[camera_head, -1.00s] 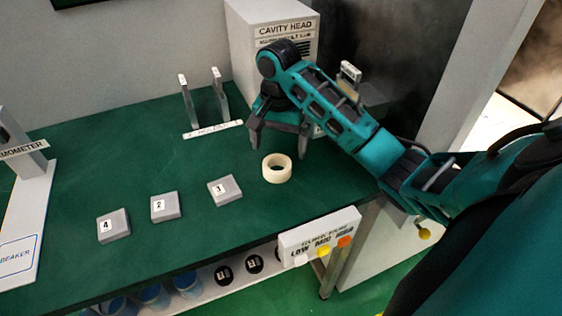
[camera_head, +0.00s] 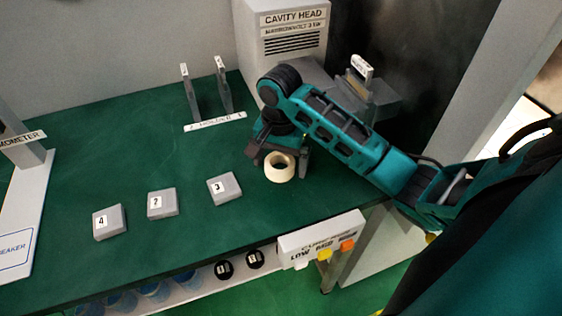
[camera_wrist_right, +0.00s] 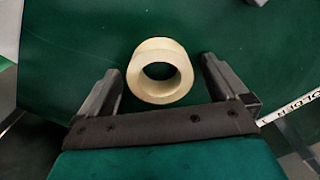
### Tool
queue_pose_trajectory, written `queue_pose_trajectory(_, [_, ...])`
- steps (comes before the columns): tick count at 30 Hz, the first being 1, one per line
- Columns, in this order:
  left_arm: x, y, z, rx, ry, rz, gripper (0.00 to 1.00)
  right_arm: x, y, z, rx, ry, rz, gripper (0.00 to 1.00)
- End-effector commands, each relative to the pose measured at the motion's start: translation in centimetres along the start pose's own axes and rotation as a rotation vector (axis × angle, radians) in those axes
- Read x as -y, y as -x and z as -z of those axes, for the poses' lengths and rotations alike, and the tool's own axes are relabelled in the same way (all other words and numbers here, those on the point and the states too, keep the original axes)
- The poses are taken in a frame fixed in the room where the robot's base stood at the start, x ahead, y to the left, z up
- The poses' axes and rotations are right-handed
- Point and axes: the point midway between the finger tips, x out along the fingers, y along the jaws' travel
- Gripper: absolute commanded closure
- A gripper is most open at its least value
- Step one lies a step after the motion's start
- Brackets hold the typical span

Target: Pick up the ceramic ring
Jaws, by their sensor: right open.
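The ceramic ring (camera_head: 279,168) is a cream-coloured short cylinder with a round hole, lying flat on the green table (camera_head: 160,120). My right gripper (camera_head: 280,160) is right at the ring, just behind and above it in the head view. In the right wrist view the ring (camera_wrist_right: 160,71) lies ahead of and between the two open fingers of my right gripper (camera_wrist_right: 160,85). Dark gaps or table show between the ring and the fingers, the left one being close to it. The gripper holds nothing. My left gripper does not show.
Numbered grey blocks (camera_head: 224,188) stand in a row left of the ring. A two-post holder (camera_head: 206,92) stands behind it, and the cavity head box (camera_head: 290,45) at the back. A panel with coloured buttons (camera_head: 320,242) is on the front edge. The table's left middle is clear.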

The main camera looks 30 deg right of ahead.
Motion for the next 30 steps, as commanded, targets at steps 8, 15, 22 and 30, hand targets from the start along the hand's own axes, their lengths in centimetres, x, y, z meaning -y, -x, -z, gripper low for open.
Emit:
queue_pose_trajectory(8, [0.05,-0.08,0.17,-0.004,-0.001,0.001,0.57,0.01,0.01,0.00,0.000,0.000,0.000,0.14])
queue_pose_trajectory(15, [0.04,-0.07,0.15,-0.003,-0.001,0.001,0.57,0.01,0.02,0.02,0.000,0.000,0.000,0.37])
queue_pose_trajectory(22, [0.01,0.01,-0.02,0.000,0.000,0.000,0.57,0.01,0.03,0.03,0.000,0.000,0.000,0.59])
queue_pose_trajectory(30, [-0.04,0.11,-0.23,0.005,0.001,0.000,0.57,0.02,0.08,0.05,-0.001,0.000,0.001,0.64])
